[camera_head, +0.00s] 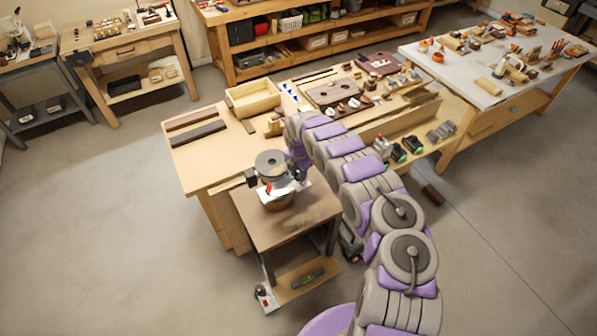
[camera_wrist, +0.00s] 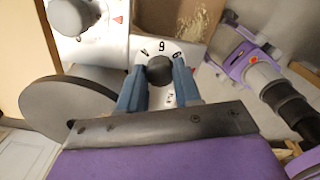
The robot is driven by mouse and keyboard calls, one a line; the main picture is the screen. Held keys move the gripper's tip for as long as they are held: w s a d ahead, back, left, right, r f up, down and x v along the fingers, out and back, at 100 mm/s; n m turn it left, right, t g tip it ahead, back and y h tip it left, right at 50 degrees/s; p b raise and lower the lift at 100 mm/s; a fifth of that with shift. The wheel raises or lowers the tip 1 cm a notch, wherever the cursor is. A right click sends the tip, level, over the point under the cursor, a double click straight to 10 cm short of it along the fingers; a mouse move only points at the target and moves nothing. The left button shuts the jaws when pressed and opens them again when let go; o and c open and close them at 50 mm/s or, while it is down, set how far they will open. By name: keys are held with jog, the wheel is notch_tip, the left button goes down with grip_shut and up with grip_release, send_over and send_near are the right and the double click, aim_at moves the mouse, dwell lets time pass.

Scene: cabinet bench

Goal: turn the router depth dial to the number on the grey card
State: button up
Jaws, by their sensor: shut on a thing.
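The router (camera_head: 271,164) stands on a small brown-topped table in the head view, with a dark round top. In the wrist view its depth dial (camera_wrist: 159,68) is a dark round knob on a white face with black numerals. In the head view the fingers are too small to make out. I cannot make out the grey card in either view.
A grey disc (camera_wrist: 75,110) lies close left of my fingers. A white panel with a red triangle (camera_wrist: 118,19) is above it. The wooden bench (camera_head: 215,165) behind the small table holds a tray (camera_head: 252,98), boards and small parts. Open floor (camera_head: 100,240) lies at left.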

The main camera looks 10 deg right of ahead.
jog(key=shift+n, duration=0.5)
jog(key=o, duration=1)
jog(key=shift+o, duration=0.2)
